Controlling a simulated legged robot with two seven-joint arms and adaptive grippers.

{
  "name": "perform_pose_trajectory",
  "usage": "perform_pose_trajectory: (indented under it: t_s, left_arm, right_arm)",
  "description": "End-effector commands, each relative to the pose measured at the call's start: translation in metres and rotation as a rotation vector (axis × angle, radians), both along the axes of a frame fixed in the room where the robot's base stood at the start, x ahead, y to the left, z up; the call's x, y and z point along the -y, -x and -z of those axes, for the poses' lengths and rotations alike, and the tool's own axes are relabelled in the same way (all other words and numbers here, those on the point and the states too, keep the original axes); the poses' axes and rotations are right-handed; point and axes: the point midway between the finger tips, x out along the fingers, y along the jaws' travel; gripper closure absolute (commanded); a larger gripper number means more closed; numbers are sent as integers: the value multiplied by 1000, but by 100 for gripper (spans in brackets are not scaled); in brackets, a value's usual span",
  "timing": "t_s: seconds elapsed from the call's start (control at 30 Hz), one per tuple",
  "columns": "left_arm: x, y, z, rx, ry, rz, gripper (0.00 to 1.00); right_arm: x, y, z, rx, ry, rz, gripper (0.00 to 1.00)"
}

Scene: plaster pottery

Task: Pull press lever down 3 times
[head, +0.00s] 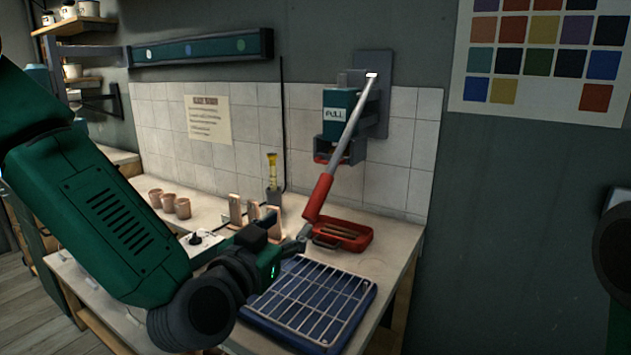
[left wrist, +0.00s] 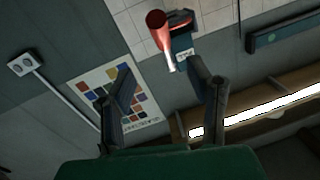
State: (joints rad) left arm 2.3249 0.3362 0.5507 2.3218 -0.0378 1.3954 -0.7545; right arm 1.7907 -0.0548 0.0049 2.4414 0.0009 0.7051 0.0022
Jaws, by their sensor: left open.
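The press (head: 342,105), a dark green block marked PULL, is mounted on the tiled wall. Its grey lever (head: 352,125) slants down to the left and ends in a red handle (head: 319,197) above the bench. My left gripper (head: 303,238) is just below the handle's lower end, partly hidden by its own wrist. In the left wrist view, its two fingers (left wrist: 165,88) are spread with nothing between them. The red handle (left wrist: 159,32) shows beyond the fingertips, nearer the right finger. I cannot tell whether a finger touches it. My right gripper is not seen.
A red tray (head: 343,236) sits on the bench under the press. A blue tray with a wire rack (head: 310,302) lies in front. Small clay cups (head: 168,202) and upright copper-coloured pieces (head: 253,211) stand left. A colour chart (head: 544,60) hangs at right.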

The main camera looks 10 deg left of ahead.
Motion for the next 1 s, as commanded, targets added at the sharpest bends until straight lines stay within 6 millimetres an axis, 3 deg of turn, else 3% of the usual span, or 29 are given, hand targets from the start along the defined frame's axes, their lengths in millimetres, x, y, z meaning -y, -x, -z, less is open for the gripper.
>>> perform_pose_trajectory:
  t_s: [0.17, 0.63, 0.8, 1.0]
  left_arm:
    - [1, -18, 3, -6, -3, -6, 54]
    - [22, -109, 2, -3, -1, -6, 54]
    - [28, -126, 2, -4, -3, -4, 54]
    - [28, -133, 2, -4, -2, -3, 54]
  right_arm:
    - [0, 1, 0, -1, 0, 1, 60]
    - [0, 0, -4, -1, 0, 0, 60]
    - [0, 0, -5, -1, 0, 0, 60]
    - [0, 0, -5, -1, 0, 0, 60]
